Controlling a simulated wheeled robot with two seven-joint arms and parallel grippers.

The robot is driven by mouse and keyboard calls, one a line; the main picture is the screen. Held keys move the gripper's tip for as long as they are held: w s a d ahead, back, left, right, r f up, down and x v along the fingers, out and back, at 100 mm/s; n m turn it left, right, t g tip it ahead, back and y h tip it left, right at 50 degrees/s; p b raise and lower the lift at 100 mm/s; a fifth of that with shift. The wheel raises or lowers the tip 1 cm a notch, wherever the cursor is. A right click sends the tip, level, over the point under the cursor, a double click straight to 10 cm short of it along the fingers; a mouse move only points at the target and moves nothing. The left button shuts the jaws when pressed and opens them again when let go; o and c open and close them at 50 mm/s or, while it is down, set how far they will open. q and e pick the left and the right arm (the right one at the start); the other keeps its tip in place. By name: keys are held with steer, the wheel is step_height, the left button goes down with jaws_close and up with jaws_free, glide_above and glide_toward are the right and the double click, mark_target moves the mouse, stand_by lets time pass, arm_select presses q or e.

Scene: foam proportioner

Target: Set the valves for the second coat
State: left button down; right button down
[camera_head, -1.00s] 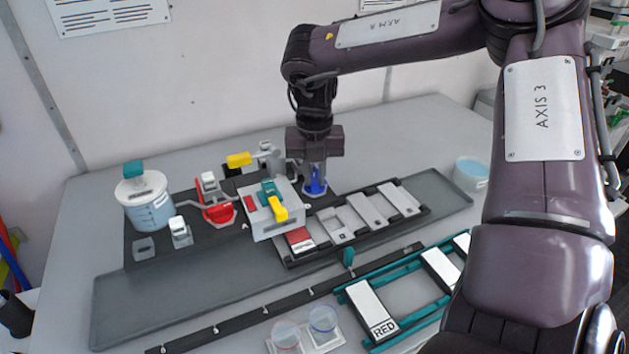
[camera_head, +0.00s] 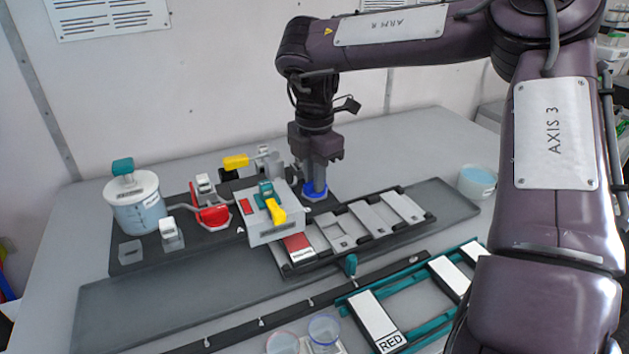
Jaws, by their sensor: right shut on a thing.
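My right gripper (camera_head: 316,188) points down and is shut on the blue valve (camera_head: 316,194), at the right end of the dark valve board (camera_head: 150,257). Its fingers hide most of the blue handle. A red valve (camera_head: 212,216) with a white-topped block stands left of the white box (camera_head: 275,236). The box carries a teal part (camera_head: 266,190) and a yellow lever (camera_head: 275,211) slanting toward the front. Another yellow handle (camera_head: 236,162) is behind the box. A jar of bluish liquid (camera_head: 138,214) with a teal cap stands at the left end. My left gripper is out of view.
A dark rack (camera_head: 350,247) with grey plates and a red plate (camera_head: 298,247) lies right of the box. A teal rack (camera_head: 415,285) holds white panels, one marked RED. Two clear cups (camera_head: 323,330) stand in front, and a tub of blue liquid (camera_head: 477,182) at right. My right arm covers the right side.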

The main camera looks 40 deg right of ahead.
steer(key=shift+m+b, duration=0.45)
steer(key=shift+m, duration=0.85)
steer(key=shift+r+m, duration=0.1)
steer(key=shift+m, duration=0.2)
steer(key=c, duration=1.4)
jaws_free()
step_height(320, 180, up, 8)
steer(key=shift+f, duration=0.15)
